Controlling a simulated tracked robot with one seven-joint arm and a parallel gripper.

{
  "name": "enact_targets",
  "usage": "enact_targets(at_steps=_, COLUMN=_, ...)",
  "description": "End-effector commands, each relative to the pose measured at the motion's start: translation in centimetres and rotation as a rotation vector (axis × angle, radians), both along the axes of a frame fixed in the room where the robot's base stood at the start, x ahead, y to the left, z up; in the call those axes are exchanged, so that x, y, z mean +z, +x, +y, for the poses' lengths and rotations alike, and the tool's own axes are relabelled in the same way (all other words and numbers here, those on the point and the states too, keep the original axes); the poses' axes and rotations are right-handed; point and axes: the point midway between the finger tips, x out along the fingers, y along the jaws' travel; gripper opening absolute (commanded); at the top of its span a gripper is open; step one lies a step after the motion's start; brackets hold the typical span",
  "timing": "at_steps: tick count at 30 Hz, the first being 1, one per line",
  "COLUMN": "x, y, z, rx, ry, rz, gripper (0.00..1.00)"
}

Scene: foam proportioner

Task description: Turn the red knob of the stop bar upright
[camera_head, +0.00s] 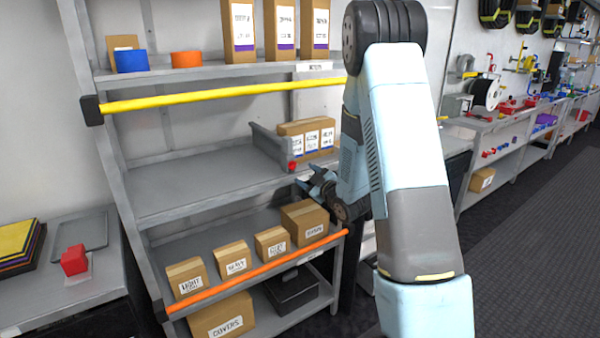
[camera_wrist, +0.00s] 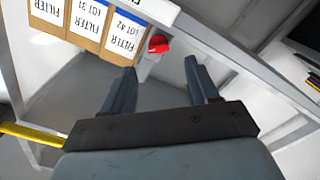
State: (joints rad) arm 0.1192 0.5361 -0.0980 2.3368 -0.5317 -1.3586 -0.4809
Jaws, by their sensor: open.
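The red knob (camera_head: 292,166) sits at the near end of a grey stop bar (camera_head: 270,146) on the middle shelf, beside the filter boxes. In the wrist view the red knob (camera_wrist: 158,44) shows just beyond and between my fingertips. Whether it is upright or tilted is too small to tell. My gripper (camera_head: 314,182) is in front of the shelf, a little below and right of the knob. In the wrist view my gripper (camera_wrist: 160,63) is open, with nothing between its fingers and apart from the knob.
Filter boxes (camera_head: 312,138) stand beside the stop bar. A yellow bar (camera_head: 220,95) crosses above, and an orange bar (camera_head: 255,272) crosses below in front of labelled boxes (camera_head: 236,258). The middle shelf's left part (camera_head: 190,190) is clear.

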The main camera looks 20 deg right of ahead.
Motion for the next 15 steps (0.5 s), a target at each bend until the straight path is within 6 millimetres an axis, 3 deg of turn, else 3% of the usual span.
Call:
enact_targets(at_steps=6, x=0.0, y=-4.0, z=-1.5, rx=-0.004, ry=0.001, rz=-0.001, gripper=0.6)
enact_targets(at_steps=15, x=0.1, y=-6.7, z=-2.4, rx=-0.004, ry=0.0, rz=-0.003, gripper=0.6)
